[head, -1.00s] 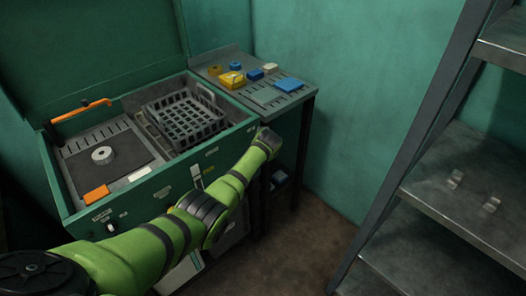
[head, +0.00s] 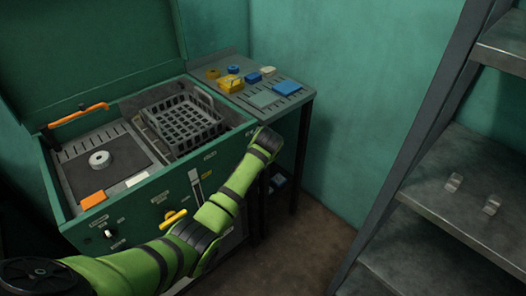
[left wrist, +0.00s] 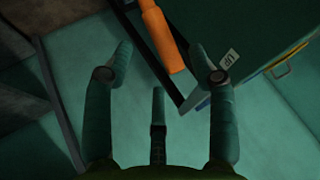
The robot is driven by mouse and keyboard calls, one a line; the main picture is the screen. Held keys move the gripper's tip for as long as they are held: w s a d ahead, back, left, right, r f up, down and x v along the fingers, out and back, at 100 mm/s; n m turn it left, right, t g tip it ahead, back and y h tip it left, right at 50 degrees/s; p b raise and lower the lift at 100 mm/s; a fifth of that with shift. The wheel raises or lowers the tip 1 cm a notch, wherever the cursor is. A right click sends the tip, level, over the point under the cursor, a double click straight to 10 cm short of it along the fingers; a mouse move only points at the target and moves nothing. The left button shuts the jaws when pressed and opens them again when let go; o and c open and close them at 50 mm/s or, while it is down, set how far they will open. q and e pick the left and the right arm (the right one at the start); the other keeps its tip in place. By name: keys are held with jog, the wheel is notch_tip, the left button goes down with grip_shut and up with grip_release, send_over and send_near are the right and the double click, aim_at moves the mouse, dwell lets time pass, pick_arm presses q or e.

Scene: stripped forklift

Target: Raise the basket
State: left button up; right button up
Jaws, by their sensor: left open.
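A dark grey slotted basket (head: 185,123) sits in the right-hand well of the open green machine (head: 150,200) in the head view. An orange handle (head: 78,115) on a dark arm is at the machine's left rim. In the left wrist view, an orange grip (left wrist: 163,35) on a grey bar lies just beyond my left gripper (left wrist: 170,66), beside a small "UP" label (left wrist: 230,58). The left fingers are open with nothing between them. The left arm crosses the machine's front in the head view, but its gripper is not visible there. The right gripper is not in view.
A yellow handle (head: 173,218) is on the machine's front. A side table (head: 265,97) at right holds small yellow and blue items. Metal shelving (head: 465,200) stands at the far right. The floor (head: 310,240) between is clear.

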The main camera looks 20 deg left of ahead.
pick_arm(q)
jog(key=v, duration=0.5)
jog(key=shift+s+d+r, duration=0.1)
jog(key=shift+s+r, duration=0.1)
